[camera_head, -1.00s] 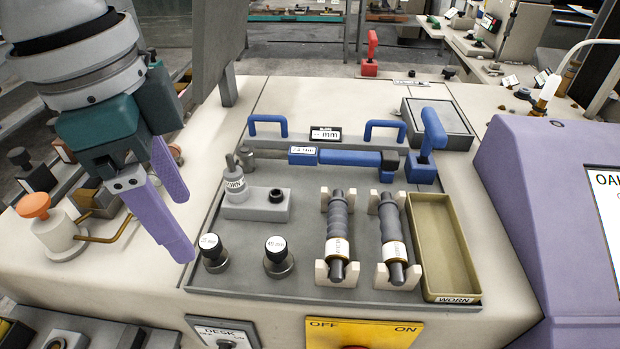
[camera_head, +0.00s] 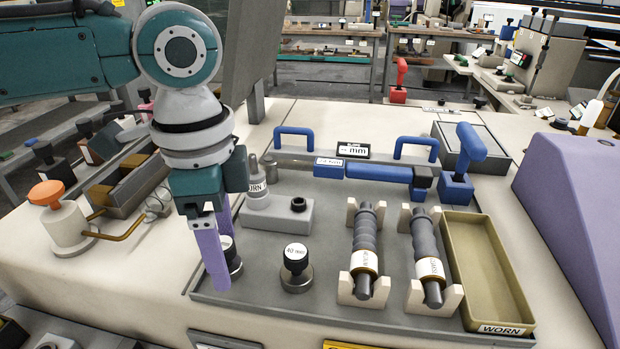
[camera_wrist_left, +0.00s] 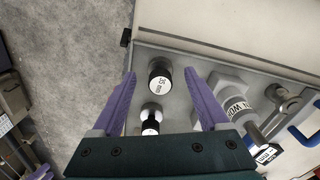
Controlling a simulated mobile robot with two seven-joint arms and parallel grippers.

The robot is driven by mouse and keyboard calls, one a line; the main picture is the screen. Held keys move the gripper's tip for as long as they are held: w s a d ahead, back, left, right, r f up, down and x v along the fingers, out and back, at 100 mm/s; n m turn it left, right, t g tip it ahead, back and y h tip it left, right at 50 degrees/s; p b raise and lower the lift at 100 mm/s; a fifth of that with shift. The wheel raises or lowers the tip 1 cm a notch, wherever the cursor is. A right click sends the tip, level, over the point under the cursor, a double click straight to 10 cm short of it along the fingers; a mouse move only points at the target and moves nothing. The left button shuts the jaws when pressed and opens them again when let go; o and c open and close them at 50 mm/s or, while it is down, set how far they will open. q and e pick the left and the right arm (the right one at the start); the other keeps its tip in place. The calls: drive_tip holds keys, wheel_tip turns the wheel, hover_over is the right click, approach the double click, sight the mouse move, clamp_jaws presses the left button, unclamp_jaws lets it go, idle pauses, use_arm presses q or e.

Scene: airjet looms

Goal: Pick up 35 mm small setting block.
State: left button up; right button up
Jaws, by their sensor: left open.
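The 35 mm small setting block (camera_head: 236,264) is a short, black-topped cylinder with a white label, at the left front of the grey tray (camera_head: 330,312). In the head view my left gripper's finger partly hides it. In the left wrist view the block (camera_wrist_left: 159,70) shows fully, between and beyond the fingers. My left gripper (camera_head: 222,262) is open, with purple fingers pointing down, and nothing is held. The similar 40 mm block (camera_head: 296,262) stands to the right; in the left wrist view it (camera_wrist_left: 151,115) appears lower. My right gripper is not in view.
A grey WORN gauge block (camera_head: 278,214) stands behind the setting blocks. Two dark cylinders on white cradles (camera_head: 366,290) and an olive WORN tray (camera_head: 488,260) lie to the right. An orange-topped pot (camera_head: 66,222) stands left of the tray.

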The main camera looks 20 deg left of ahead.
use_arm(q)
drive_tip(key=shift+f, duration=0.3)
clamp_jaws()
idle(0.5)
